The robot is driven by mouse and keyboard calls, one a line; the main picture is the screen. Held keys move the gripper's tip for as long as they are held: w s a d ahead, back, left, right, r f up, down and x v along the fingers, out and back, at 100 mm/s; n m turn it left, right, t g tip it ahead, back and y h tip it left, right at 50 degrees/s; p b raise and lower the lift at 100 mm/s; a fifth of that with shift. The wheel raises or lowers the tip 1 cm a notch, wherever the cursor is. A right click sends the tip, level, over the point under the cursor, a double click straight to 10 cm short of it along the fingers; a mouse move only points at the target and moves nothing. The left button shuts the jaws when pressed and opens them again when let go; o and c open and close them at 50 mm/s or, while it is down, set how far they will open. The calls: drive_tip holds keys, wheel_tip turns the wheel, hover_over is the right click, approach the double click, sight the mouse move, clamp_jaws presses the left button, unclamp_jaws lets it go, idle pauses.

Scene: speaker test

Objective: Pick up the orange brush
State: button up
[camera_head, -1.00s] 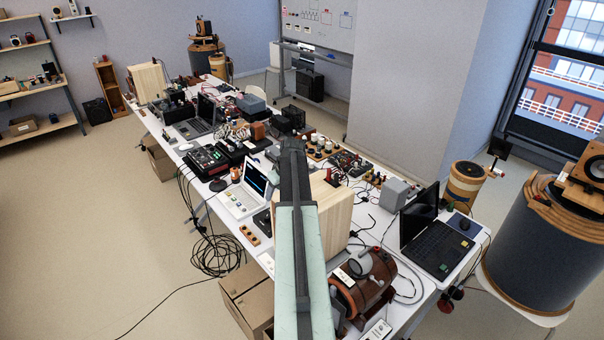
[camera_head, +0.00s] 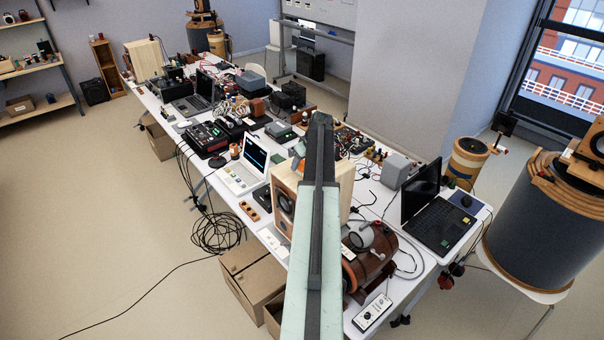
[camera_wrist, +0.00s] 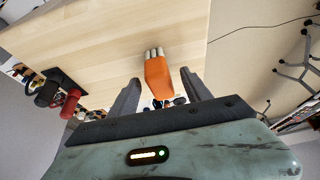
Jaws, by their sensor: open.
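The orange brush (camera_wrist: 156,76) shows in the wrist view as an orange block with several pale round tips at its upper end. It stands out against a light wooden surface (camera_wrist: 110,45). My gripper (camera_wrist: 160,77) is open, with one dark finger on each side of the brush. Gaps show between the brush and both fingers, so it is not held. The brush's lower end overlaps small dark things behind it.
A wooden speaker box (camera_head: 284,203) stands beside my arm on the long white table (camera_head: 405,268). A brown cylindrical device (camera_head: 370,262) and a black laptop (camera_head: 432,215) are to its right. A red-and-black object (camera_wrist: 70,103) lies left of my gripper. Open floor (camera_head: 110,230) is at left.

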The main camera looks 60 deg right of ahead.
drive_tip(key=shift+x, duration=0.95)
drive_tip(key=shift+r, duration=0.15)
clamp_jaws()
drive_tip(key=shift+r, duration=0.15)
drive_tip(key=shift+r+p, duration=0.2)
drive_tip(key=shift+p, duration=0.1)
wheel_tip(320, 180, up, 3)
drive_tip(key=p, duration=0.3)
drive_tip(key=s+a+r+p, duration=0.1)
drive_tip(key=s+a, duration=0.1)
drive_tip(key=s, duration=1.4)
drive_tip(key=shift+a+r, duration=0.15)
drive_tip(key=shift+a, duration=0.05)
